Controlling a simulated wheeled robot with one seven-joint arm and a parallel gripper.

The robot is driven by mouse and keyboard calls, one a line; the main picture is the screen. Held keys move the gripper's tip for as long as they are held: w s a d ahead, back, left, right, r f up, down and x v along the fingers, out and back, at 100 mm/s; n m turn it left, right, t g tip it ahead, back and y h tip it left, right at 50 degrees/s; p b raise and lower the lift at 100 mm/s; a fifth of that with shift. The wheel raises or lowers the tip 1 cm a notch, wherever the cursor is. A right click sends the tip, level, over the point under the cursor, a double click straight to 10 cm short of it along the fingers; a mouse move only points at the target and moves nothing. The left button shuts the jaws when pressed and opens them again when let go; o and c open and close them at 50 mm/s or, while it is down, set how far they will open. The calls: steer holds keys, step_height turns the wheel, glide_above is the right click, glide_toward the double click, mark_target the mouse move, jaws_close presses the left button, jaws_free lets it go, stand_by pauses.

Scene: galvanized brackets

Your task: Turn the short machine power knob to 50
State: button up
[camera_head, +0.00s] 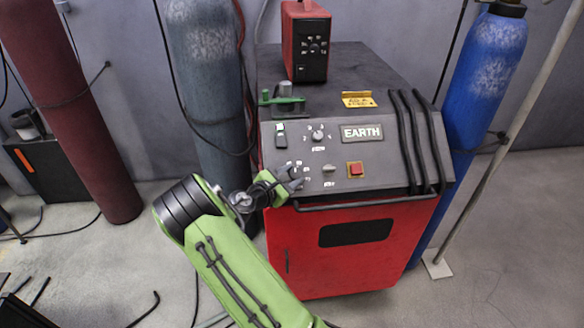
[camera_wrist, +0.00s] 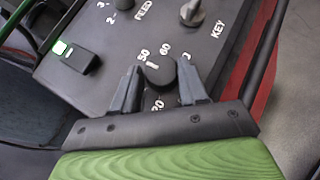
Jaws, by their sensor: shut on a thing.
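The black power knob (camera_wrist: 160,72) stands on the dark sloping panel of the red machine (camera_head: 300,240). In the wrist view the printed marks 50 and 60 are above it and 20 below. A small light mark at the knob's upper left edge seems to point near 50, but this is hard to tell. My gripper (camera_wrist: 161,82) has one finger on each side of the knob and is shut on it. In the head view my gripper (camera_head: 288,178) reaches the lower left of the panel and hides the knob.
The key knob (camera_head: 329,169) is just right of the power knob, with a red button (camera_head: 355,169) further right. The feed knob (camera_head: 318,134) and a lit green switch (camera_wrist: 61,48) are higher. Black cables (camera_head: 420,140) hang at the right. Gas cylinders (camera_head: 487,80) flank the machine.

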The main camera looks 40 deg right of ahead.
steer(key=m+g+p, duration=0.1)
steer(key=m+g+y+p, duration=0.1)
steer(key=m, duration=0.1)
steer(key=m+g+p, duration=0.1)
steer(key=m+p, duration=0.1)
steer(key=shift+w+d+r+g+y, duration=0.15)
steer(key=shift+w+r+g+y, duration=0.15)
steer(key=shift+r+g+y, duration=0.1)
steer(key=shift+f, duration=0.1)
steer(key=o, duration=1.1)
steer(key=shift+c, duration=0.2)
steer(key=p+v, duration=0.1)
steer(key=v, duration=1.5)
steer(key=shift+w+p, duration=0.15)
steer(key=shift+p, duration=0.15)
steer(key=shift+d, duration=0.15)
